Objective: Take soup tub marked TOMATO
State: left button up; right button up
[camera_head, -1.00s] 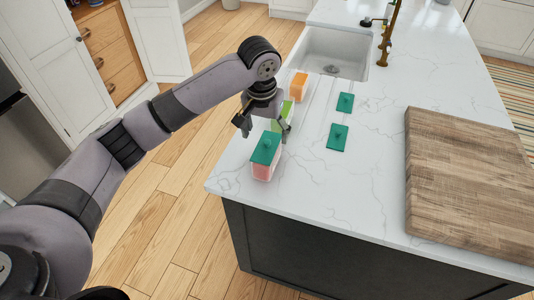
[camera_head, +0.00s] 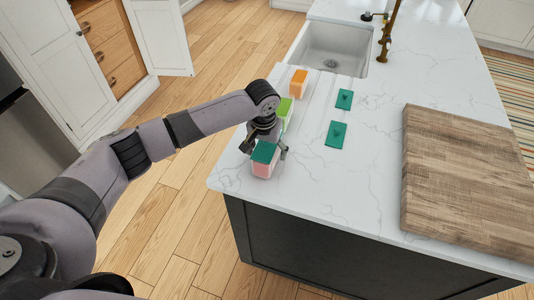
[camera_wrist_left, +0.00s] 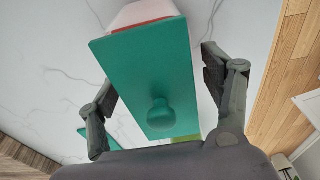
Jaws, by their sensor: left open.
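A pink-red tub (camera_head: 263,170) with a teal lid (camera_head: 264,152) stands near the counter's front left corner; no marking on it can be read. In the left wrist view the lid (camera_wrist_left: 150,75) and its round knob fill the middle, with a bit of the tub's red and white body (camera_wrist_left: 140,14) beyond. My left gripper (camera_head: 266,146) is open at this tub, its fingers on either side of the lid and apart from it in the wrist view. A green tub (camera_head: 285,110) and an orange tub (camera_head: 299,82) stand behind in a row, without teal lids.
Two loose teal lids (camera_head: 336,135) lie flat on the white counter (camera_head: 300,185) right of the tubs. A wooden board (camera_head: 465,185) lies at the right. A sink (camera_head: 333,48) with a brass tap is at the back.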

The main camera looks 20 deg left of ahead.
pick_arm(q)
jog(key=shift+c, duration=0.5)
jog(key=c, duration=1.1)
jog(key=shift+o, duration=0.2)
jog(key=shift+r, duration=0.1)
jog(key=shift+w, duration=0.1)
